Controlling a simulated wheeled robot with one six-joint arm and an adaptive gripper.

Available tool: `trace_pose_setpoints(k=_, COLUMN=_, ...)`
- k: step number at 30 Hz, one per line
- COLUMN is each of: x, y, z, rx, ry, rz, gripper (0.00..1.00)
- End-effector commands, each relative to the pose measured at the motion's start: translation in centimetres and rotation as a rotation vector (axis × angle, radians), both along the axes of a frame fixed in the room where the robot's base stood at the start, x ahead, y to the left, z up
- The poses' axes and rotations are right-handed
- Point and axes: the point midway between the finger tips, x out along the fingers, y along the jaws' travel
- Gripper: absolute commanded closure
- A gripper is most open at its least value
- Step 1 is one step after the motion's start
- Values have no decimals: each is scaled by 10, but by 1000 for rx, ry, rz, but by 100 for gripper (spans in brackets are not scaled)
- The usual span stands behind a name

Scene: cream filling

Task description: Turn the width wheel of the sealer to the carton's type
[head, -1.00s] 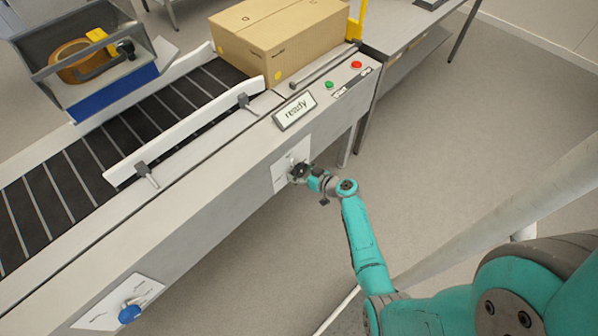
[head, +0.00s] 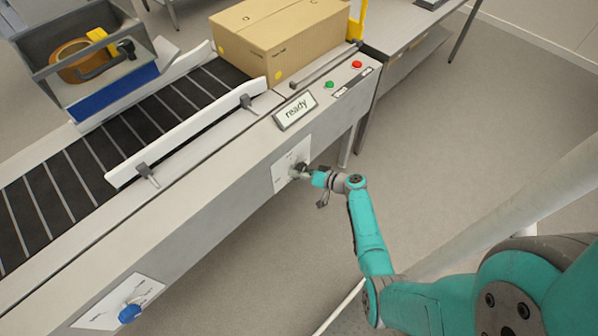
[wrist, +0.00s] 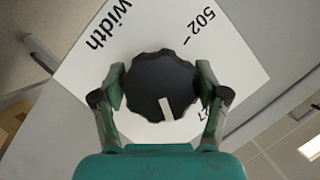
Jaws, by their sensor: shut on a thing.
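The width wheel (wrist: 160,78) is a dark scalloped knob on a white plate (wrist: 85,60) marked "width" and "502", with another number partly hidden behind the right finger. A white pointer mark on the wheel points down in the wrist view, toward my palm and away from "502". My gripper (wrist: 160,92) is shut on the wheel, one finger on each side. In the head view my gripper (head: 302,170) is at the plate (head: 283,176) on the sealer's side. The carton (head: 280,38) is brown, closed on top, and sits on the sealer's belt; its type print is too small to read.
A sign (head: 295,111) reads "ready", near a green button (head: 329,84) and a red button (head: 357,64). A blue knob (head: 130,313) is on another plate at lower left. A tape head (head: 85,60) stands over the belt.

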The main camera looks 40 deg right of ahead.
Motion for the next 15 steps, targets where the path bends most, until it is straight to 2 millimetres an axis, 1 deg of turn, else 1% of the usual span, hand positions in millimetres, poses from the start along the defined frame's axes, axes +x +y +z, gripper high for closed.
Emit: trace_pose_setpoints(k=15, x=0, y=0, z=1, rx=493, ry=18, rz=-1, gripper=61)
